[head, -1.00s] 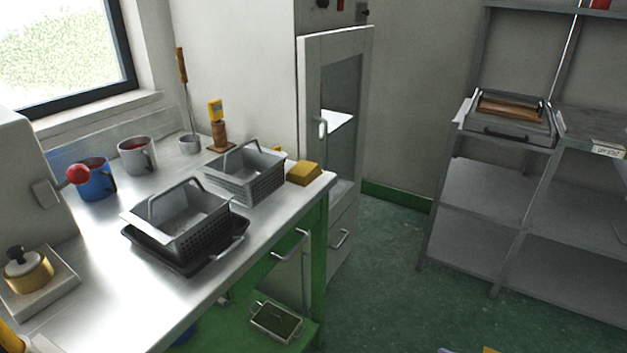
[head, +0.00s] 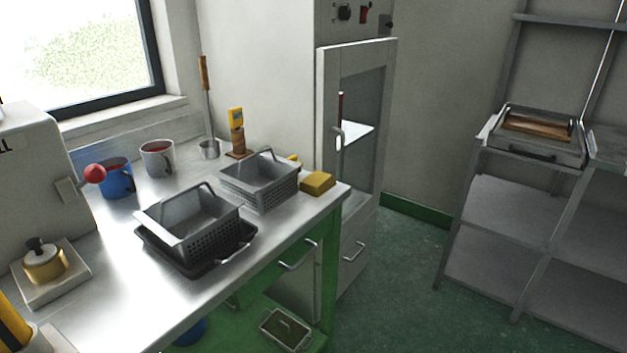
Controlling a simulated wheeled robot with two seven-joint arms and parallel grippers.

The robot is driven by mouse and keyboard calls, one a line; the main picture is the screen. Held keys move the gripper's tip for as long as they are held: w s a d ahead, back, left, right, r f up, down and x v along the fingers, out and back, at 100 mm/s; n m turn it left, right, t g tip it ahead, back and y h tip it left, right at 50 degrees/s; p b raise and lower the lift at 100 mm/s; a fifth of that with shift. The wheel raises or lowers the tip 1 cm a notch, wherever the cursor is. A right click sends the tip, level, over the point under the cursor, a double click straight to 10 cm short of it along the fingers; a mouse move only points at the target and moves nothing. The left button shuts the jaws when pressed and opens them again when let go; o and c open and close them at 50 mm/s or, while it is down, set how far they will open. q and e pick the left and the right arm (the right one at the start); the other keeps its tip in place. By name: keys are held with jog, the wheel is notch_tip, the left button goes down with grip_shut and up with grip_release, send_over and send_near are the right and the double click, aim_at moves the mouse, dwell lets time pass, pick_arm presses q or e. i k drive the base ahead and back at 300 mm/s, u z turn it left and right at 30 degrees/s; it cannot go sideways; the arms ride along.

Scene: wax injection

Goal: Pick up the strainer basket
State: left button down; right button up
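Two grey perforated baskets with raised handles stand on the steel bench (head: 110,312) in the head view. I cannot tell which of the two is the strainer basket. Both baskets look upright, and the nearer one looks empty. Neither of my grippers shows in this view.
A blue mug (head: 118,182), a grey mug (head: 158,158) and a small metal cup (head: 209,150) stand along the wall. A yellow block (head: 318,183) lies by the right corner. A pot (head: 44,262) is at left. The glass-fronted cabinet (head: 328,120) and shelf rack (head: 470,180) flank open floor.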

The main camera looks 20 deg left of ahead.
aim_at(264, 180)
jog(key=z, duration=0.05)
jog(key=i, duration=0.25)
jog(key=u, duration=0.95)
